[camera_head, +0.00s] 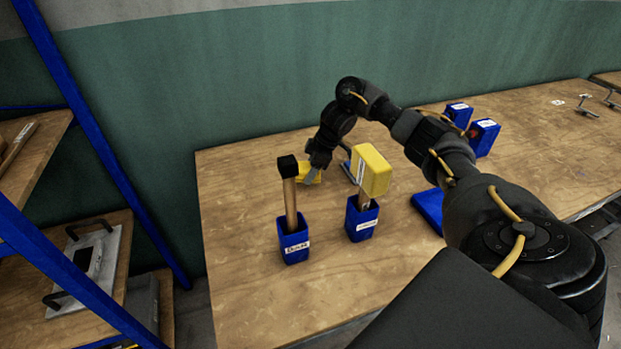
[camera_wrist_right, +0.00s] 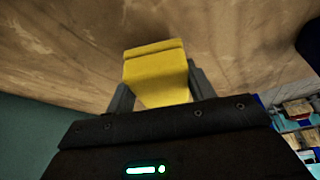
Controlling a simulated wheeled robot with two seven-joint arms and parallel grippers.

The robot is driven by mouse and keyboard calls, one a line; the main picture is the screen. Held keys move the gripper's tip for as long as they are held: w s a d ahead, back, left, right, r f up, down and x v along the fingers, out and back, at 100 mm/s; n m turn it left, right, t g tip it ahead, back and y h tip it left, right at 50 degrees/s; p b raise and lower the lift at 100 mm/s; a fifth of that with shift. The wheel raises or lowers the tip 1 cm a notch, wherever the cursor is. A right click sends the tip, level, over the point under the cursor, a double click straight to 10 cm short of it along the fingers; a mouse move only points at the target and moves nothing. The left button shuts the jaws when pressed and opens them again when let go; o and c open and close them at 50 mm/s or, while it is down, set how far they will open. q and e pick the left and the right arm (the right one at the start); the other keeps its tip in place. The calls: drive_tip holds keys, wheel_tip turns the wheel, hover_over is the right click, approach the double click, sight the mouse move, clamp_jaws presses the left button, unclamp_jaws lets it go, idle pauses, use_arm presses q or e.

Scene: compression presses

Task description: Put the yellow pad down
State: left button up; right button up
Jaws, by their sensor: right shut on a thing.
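The pad also shows in the head view as a small yellow patch (camera_head: 302,174) at the table surface. Whether its underside touches the wood cannot be told. My left gripper is not in view.
A black-headed mallet (camera_head: 289,190) and the yellow-headed mallet (camera_head: 375,170) stand in blue holders in front of my right gripper. More blue holders (camera_head: 484,136) stand at the back right. The table (camera_head: 240,200) is clear at left. A blue-framed shelf (camera_head: 90,140) stands further left.

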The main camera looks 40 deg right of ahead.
wheel_tip(320, 180, down, 3)
drive_tip(key=shift+w+a, duration=0.1)
drive_tip(key=shift+a, duration=0.05)
drive_tip(key=shift+w+f, duration=0.1)
drive_tip(key=shift+f, duration=0.2)
drive_tip(key=shift+r, duration=0.1)
